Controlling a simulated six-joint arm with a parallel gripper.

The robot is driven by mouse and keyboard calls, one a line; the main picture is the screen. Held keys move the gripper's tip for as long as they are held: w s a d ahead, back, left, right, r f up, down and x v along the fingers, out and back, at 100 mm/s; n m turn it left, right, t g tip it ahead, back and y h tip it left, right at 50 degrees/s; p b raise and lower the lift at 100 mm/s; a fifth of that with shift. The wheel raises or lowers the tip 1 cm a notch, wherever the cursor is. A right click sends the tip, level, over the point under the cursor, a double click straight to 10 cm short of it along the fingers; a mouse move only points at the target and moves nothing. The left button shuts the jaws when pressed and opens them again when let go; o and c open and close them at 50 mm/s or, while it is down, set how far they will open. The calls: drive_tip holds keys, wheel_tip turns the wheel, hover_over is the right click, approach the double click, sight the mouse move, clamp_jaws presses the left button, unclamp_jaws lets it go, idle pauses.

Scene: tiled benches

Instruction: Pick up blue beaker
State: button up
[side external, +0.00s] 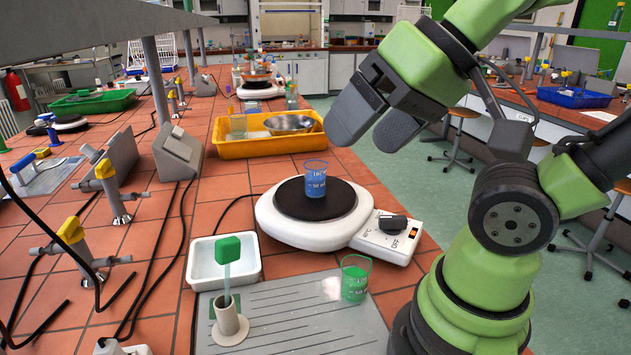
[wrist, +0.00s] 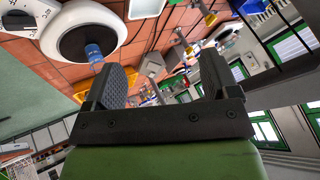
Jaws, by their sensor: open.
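The blue beaker (side external: 316,179) is a small clear glass with blue liquid. It stands upright on the dark round plate of the white hotplate (side external: 292,233). My gripper (side external: 364,122) is open and empty, above and to the right of the beaker and apart from it in the side view. In the wrist view the gripper's fingers (wrist: 166,80) are spread. There the beaker (wrist: 94,54) shows on the hotplate (wrist: 60,30), up and left of the left finger.
A beaker with green liquid (side external: 355,278) stands in front of the hotplate. A yellow tray (side external: 232,149) with a metal bowl (side external: 289,124) lies behind.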

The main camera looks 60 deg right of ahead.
drive_tip(key=shift+w, duration=0.1)
drive_tip(key=n+g+h, duration=0.2)
drive_tip(key=n+g, duration=0.3)
hover_over(314, 175)
drive_tip(key=d, duration=0.2)
wheel_tip(314, 175, down, 11)
drive_tip(key=shift+g, duration=0.3)
wheel_tip(314, 175, down, 4)
drive_tip(key=shift+w+f, duration=0.15)
drive_tip(key=shift+f, duration=0.1)
drive_tip(key=f, duration=0.4)
drive_tip(key=w+f, duration=0.1)
drive_tip(key=f, duration=0.1)
drive_tip(key=shift+d, duration=0.15)
drive_tip(key=shift+r, duration=0.1)
drive_tip(key=c, duration=1.1)
drive_tip(key=shift+o, duration=0.2)
